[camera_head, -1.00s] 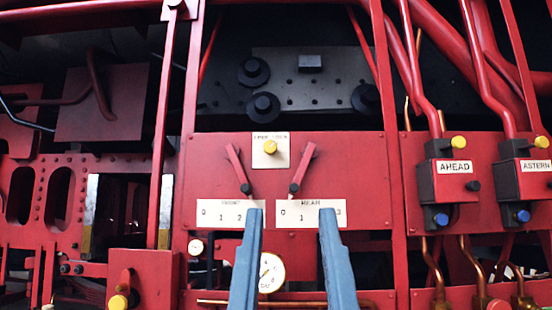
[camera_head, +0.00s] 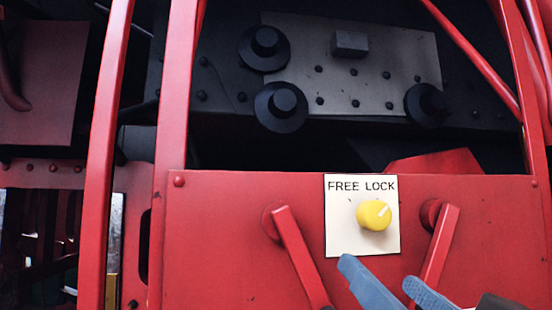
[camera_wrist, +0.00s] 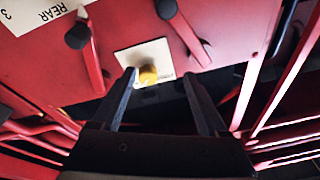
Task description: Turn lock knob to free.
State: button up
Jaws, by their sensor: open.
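The yellow lock knob (camera_head: 374,215) sits on a cream plate (camera_head: 345,236) lettered FREE on the left and LOCK on the right. A pale mark on the knob points up and right, toward LOCK. My gripper (camera_head: 380,268) is open and empty, with its blue-grey fingertips just below the knob in the head view. In the wrist view the knob (camera_wrist: 148,76) shows between my gripper's fingers (camera_wrist: 158,82), nearer the left one. The fingers appear apart from the knob; the remaining depth is hard to tell.
Red levers flank the plate, one on the left (camera_head: 297,255) and one on the right (camera_head: 438,248), close to my fingers. Red upright bars (camera_head: 178,130) stand at the left. Black round fittings (camera_head: 265,42) are on the grey plate above.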

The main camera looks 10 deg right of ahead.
aim_at(379, 217)
jog(key=s+d+r+g+p, duration=0.3)
jog(key=s+d+r+p, duration=0.1)
jog(key=r+p, duration=0.2)
jog(key=shift+m, duration=0.4)
jog(key=w, duration=0.8)
jog(key=w+a, duration=0.1)
jog(key=w, duration=0.4)
jog(key=shift+f, duration=0.25)
grip_shut()
